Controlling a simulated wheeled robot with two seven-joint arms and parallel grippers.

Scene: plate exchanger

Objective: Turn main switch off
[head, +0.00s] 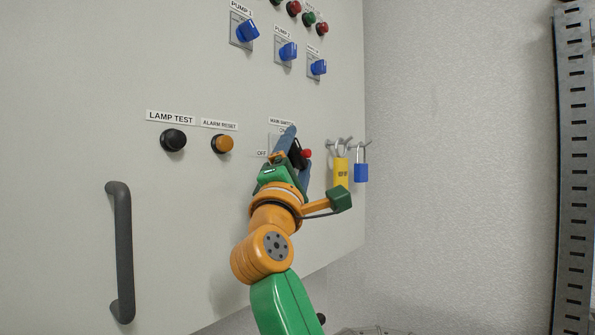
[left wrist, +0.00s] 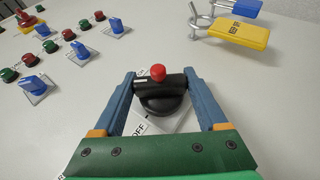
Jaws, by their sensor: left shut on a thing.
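The main switch (head: 297,154) is a black rotary knob with a red tip on the light grey panel, below its MAIN SWITCH label (head: 281,121). My left gripper (head: 299,146) is at the switch, and its blue fingers partly hide it in the head view. In the left wrist view, the black knob (left wrist: 162,103) sits between the two fingers, which press on its opposite sides. Its red tip (left wrist: 158,72) points to the top of that picture. An OFF label (left wrist: 138,130) shows beside the knob's plate. My right gripper is not in view.
A yellow padlock (head: 341,172) and a blue padlock (head: 361,172) hang on hooks just right of the switch. An orange alarm reset button (head: 222,144) and a black lamp test button (head: 173,140) are to the left. Blue pump switches (head: 288,51) are above. A dark handle (head: 122,250) is lower left.

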